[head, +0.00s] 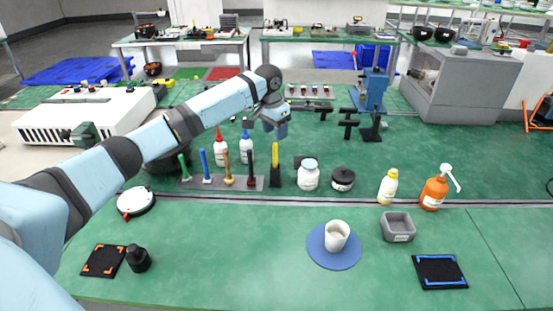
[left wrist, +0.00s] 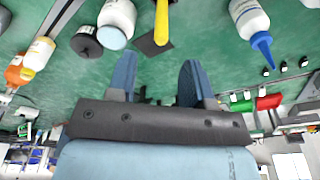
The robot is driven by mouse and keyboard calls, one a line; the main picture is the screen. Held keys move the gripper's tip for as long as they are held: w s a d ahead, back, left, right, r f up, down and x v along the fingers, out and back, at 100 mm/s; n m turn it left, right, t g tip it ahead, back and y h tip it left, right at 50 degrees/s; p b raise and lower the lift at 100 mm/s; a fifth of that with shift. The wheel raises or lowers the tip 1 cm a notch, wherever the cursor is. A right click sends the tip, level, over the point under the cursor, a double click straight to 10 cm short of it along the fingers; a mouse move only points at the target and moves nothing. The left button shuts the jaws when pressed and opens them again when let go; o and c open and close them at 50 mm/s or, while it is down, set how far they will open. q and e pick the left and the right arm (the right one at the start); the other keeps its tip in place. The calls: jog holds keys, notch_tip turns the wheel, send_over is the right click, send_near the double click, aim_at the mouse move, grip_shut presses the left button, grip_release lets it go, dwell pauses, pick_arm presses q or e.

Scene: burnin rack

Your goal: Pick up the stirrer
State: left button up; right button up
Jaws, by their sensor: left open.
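I cannot tell for sure which thing is the stirrer. A yellow-handled tool (head: 275,155) stands upright in its own small black base at the back of the green bench. In the left wrist view its yellow handle (left wrist: 162,22) shows at the top, beyond the fingers. A rack (head: 216,183) left of it holds upright tools with green, blue, amber and dark handles. My left gripper (head: 276,124) is above and behind the yellow-handled tool, apart from it. In the left wrist view the gripper's fingers (left wrist: 157,78) are apart with nothing between them. My right gripper is out of view.
An orange pump bottle (head: 434,190) is further right. In front are a white cup (head: 337,236) on a blue disc and a grey tray (head: 398,228). The front middle is mostly clear.

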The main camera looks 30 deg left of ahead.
aim_at(276, 152)
pick_arm(q)
jog(key=f, duration=0.3)
jog(key=shift+w+f, duration=0.2)
jog(key=shift+w, duration=0.05)
jog(key=shift+s+f, duration=0.1)
jog(key=shift+f, duration=2.6)
grip_shut()
